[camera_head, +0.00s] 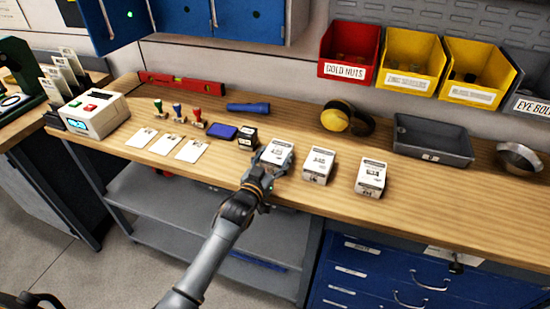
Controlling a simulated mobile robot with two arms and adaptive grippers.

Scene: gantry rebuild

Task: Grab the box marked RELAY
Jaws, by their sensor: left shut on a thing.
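Three small white boxes with dark print stand in a row near the front of the wooden bench: a left box (277,149), a middle box (319,163) and a right box (371,176). Their print is too small to read, so I cannot tell which is marked RELAY. My left gripper (273,165) is shut on the left box, its fingers at the box's sides and hiding part of its front. The box looks upright, and I cannot tell whether it is off the bench. My right gripper is not in view.
A small dark box (247,137) and a blue pad (222,132) lie left of the held box. Yellow ear muffs (338,116) and a grey tray (433,139) stand behind the row. The bench top (450,210) is clear at the front right.

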